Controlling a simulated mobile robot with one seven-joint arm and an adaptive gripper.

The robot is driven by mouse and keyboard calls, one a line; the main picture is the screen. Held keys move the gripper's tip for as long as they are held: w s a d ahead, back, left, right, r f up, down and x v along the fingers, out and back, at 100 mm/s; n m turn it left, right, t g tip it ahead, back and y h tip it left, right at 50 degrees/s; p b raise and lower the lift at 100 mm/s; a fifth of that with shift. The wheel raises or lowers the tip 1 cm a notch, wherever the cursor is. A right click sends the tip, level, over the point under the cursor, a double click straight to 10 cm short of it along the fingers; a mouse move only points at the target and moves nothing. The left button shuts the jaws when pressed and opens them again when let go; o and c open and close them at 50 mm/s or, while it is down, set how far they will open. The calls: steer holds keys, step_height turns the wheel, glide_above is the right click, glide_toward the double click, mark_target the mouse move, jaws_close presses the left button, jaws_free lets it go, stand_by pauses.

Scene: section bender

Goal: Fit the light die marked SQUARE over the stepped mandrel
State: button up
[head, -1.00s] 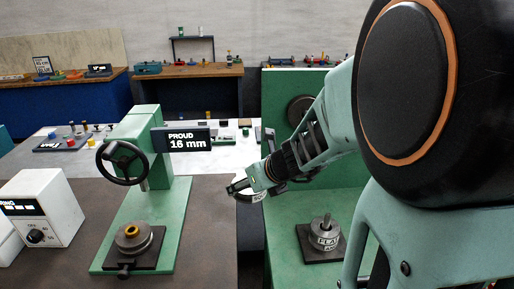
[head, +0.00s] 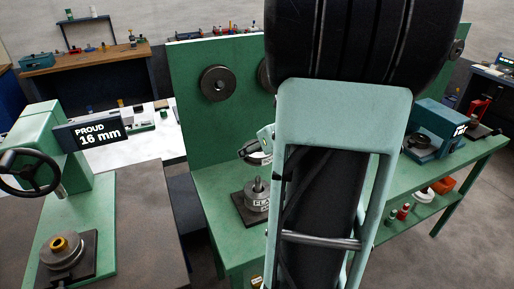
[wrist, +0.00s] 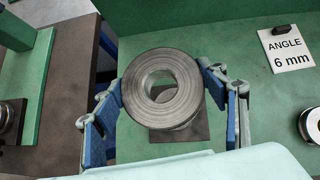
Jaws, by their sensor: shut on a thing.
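My gripper (wrist: 165,98) is shut on a thick grey ring-shaped die (wrist: 136,93), with blue finger pads on either side of it. No marking is readable on this die. In the head view the held die (head: 258,158) is mostly hidden by my gripper and arm. It hangs apart, just above the upright post of the stepped mandrel (head: 258,184). A grey die with a label beginning "FLA" (head: 258,204) sits around the post, on a dark square base plate (head: 240,209). In the wrist view the held die covers most of the base plate (wrist: 198,125) and hides the post.
An "ANGLE 6 mm" card (wrist: 287,50) lies on the green bench, with a metal round part (wrist: 311,122) at the right edge. A green back panel (head: 205,125) with round discs stands behind. The press (head: 75,190) with a "PROUD 16 mm" display (head: 98,133) is at left.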

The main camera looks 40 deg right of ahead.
steer(key=b, duration=0.6)
glide_above(260, 182)
steer(key=w, duration=0.1)
step_height(260, 182, down, 6)
steer(key=shift+r, duration=0.1)
steer(key=shift+f+b, duration=3.45)
steer(key=shift+f, duration=0.35)
stand_by(0.8)
steer(key=o, duration=1.6)
steer(key=shift+v, duration=3.8)
